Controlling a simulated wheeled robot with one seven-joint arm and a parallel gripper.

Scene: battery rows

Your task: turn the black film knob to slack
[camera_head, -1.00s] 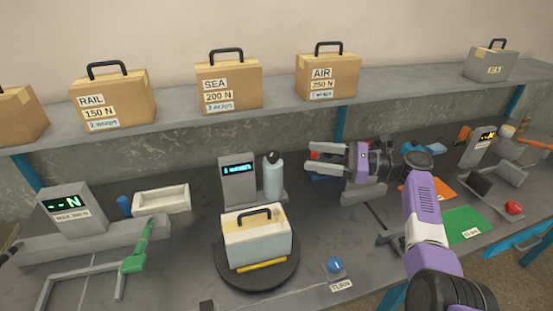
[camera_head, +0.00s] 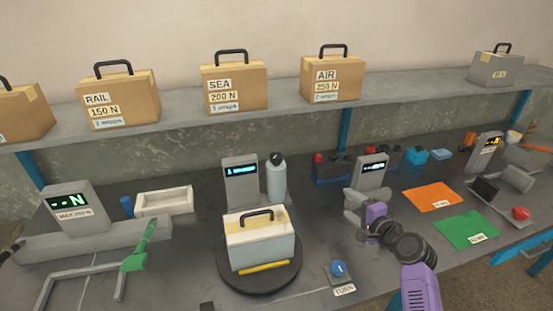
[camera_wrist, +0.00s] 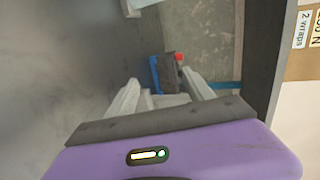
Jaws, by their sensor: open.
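A small black knob (camera_head: 278,158) tops the pale blue film roll (camera_head: 276,180), which stands upright beside a grey post with a blue display (camera_head: 240,180). I take it for the film knob; its setting is too small to read. A light case (camera_head: 260,245) with a dark handle sits on the round black turntable (camera_head: 230,278) in front. My gripper (camera_head: 353,215) is open and empty, to the right of the film roll and well apart from it. In the wrist view its two pale fingers (camera_wrist: 163,92) are spread, and I cannot make out the knob.
A blue TURN button (camera_head: 338,269) lies right of the turntable. Dark batteries with red caps (camera_head: 332,168) stand at the back. Orange (camera_head: 432,197) and green (camera_head: 467,230) mats lie right. The shelf (camera_head: 180,117) holds boxes.

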